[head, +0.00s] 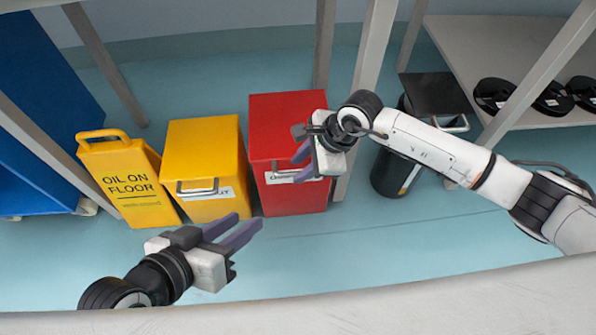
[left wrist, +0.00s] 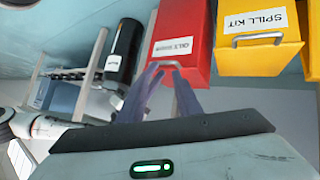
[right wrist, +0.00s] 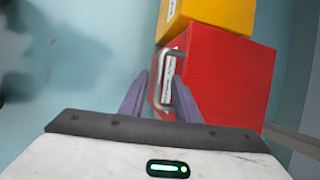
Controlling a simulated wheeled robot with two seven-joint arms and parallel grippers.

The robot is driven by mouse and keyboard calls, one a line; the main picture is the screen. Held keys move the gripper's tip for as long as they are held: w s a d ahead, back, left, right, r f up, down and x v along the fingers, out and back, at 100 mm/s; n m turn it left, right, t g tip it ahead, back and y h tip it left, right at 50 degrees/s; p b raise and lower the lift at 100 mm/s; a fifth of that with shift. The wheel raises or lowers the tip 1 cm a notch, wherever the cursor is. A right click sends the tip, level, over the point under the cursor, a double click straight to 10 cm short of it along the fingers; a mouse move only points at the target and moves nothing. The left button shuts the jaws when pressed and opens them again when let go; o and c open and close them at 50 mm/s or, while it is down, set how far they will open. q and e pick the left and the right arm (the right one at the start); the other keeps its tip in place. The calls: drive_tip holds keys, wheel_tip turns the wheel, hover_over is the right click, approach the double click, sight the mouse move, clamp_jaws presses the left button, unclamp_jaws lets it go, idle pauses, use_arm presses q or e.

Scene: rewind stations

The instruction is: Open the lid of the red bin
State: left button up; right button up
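The red bin (head: 270,130) stands on the floor in the middle of the head view, with its lid down. A metal handle and a white label are on its front. My right gripper (head: 301,163) is at the bin's front right. In the right wrist view its open fingers (right wrist: 152,100) lie either side of the bin's handle (right wrist: 163,85); I cannot tell whether they touch it. My left gripper (head: 240,232) is open and empty, in front of and to the left of the red bin. The red bin also shows in the left wrist view (left wrist: 190,35).
A yellow bin (head: 205,145) stands just left of the red bin, with a yellow floor sign (head: 127,180) beside it. A black bin (head: 392,172) stands to the right, behind my right arm. Grey posts (head: 366,85) rise near the bins. A shelf (head: 480,45) holds black rolls.

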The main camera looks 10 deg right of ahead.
drive_tip(key=shift+x, duration=0.85)
clamp_jaws()
use_arm(q)
drive_tip(key=shift+d+r, duration=0.2)
drive_tip(key=shift+r, duration=0.2)
